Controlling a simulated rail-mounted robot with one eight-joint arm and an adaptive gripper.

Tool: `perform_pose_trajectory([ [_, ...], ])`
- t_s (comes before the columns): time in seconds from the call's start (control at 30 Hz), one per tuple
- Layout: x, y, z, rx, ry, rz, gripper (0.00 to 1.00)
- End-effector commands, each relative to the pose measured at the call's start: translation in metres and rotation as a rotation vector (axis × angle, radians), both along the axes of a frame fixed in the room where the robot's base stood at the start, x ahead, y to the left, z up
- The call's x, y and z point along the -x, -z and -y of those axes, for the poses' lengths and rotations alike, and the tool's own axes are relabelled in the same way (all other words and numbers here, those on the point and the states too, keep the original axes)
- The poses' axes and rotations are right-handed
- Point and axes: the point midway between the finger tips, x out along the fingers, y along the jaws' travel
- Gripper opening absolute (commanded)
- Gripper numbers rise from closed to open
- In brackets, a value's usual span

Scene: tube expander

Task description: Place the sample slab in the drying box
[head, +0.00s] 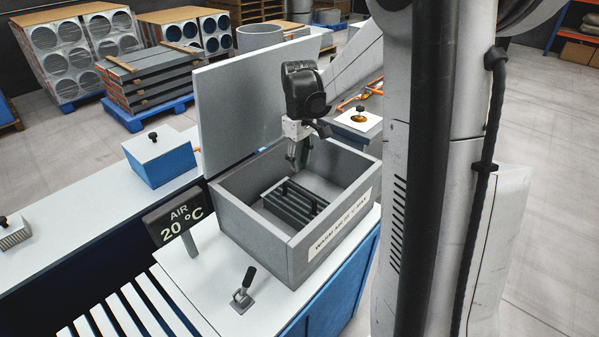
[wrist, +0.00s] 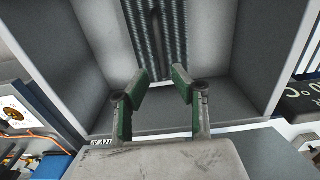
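The drying box (head: 262,231) is a grey open-topped box with its lid (head: 240,97) raised at the back. Inside, low in the box, lies a grey ribbed slab-like piece (head: 289,206) with a dark bar along its top. I take it for the sample slab, though its shape alone does not settle that. The ribs and bar also show ahead of the fingers in the wrist view (wrist: 158,45). My gripper (head: 298,158) points down into the box above this piece. In the wrist view its green-padded fingers (wrist: 159,85) stand apart with nothing between them.
A sign (head: 178,220) reading "AIR 20 °C" and a small lever clamp (head: 242,292) stand beside the box. A knobbed blue block (head: 160,160) sits on the left bench, a knobbed white plate (head: 358,122) behind the box.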

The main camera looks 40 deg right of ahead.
Motion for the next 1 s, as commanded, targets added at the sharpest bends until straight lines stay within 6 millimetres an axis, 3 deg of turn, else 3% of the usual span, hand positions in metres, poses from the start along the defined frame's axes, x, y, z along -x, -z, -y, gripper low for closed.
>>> perform_pose_trajectory([
  [0.17, 0.002, -0.012, -0.005, 0.003, 0.002, 0.009, 0.24],
  [0.37, 0.021, -0.040, -0.037, 0.023, 0.028, 0.076, 0.24],
  [0.7, 0.075, -0.085, -0.105, 0.040, 0.098, 0.251, 0.24],
  [1.0, 0.130, -0.102, -0.155, 0.017, 0.158, 0.408, 0.24],
])
